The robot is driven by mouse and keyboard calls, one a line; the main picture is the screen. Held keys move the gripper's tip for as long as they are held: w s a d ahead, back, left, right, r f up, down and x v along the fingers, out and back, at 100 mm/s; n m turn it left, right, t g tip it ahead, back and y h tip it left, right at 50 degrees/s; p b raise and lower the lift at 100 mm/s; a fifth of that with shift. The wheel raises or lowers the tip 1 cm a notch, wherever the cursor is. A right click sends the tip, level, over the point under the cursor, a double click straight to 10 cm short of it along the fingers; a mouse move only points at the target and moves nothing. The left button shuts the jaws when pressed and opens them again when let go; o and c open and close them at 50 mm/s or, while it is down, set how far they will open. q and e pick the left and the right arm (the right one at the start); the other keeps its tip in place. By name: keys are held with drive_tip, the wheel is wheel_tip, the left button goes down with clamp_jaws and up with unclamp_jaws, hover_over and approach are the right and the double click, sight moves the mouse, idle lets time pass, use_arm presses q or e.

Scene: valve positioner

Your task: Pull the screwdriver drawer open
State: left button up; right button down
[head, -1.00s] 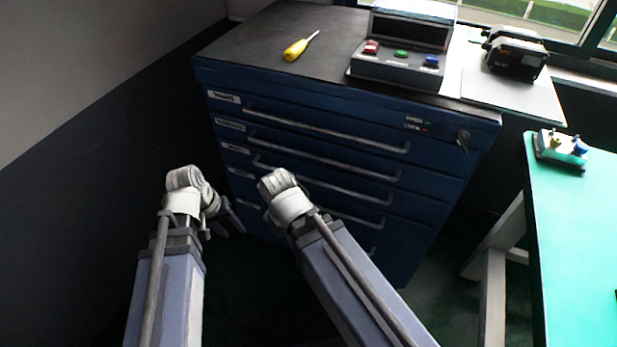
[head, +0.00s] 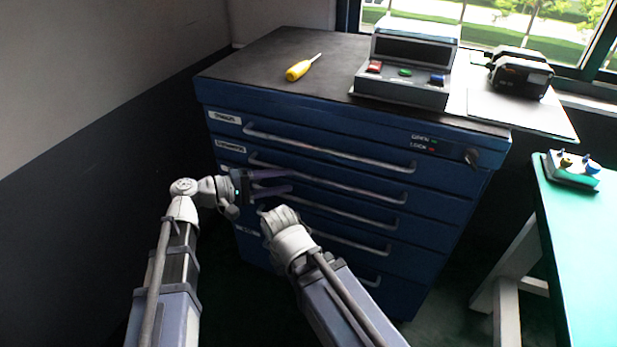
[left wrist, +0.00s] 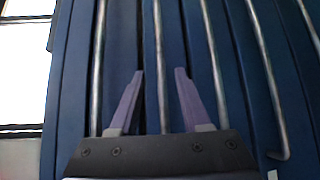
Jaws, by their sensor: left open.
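A blue cabinet (head: 440,199) stands ahead with a stack of drawers, each with a long bar handle. The label text is too small to tell which is the screwdriver drawer. My left gripper (head: 291,181) is open in front of the upper drawers, near the left ends of their handles. In the left wrist view the open fingers of my left gripper (left wrist: 159,74) point at the drawer fronts, and one handle bar (left wrist: 157,35) runs between them, not gripped. My right arm's wrist is low in front of the cabinet; its gripper fingers do not show.
A yellow screwdriver (head: 299,70) lies on the cabinet top beside a control box (head: 403,92) with coloured buttons. A lock (head: 472,157) is at the front's upper right. A dark device (head: 520,75) sits on a pale board. A green table (head: 585,240) stands at right.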

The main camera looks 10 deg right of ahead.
sight(305, 178)
use_arm(q)
drive_tip(key=b+x, duration=0.1)
drive_tip(key=x, duration=0.6)
drive_tip(key=shift+d+f, duration=0.1)
drive_tip(key=shift+d, duration=0.15)
clamp_jaws()
idle(1.2)
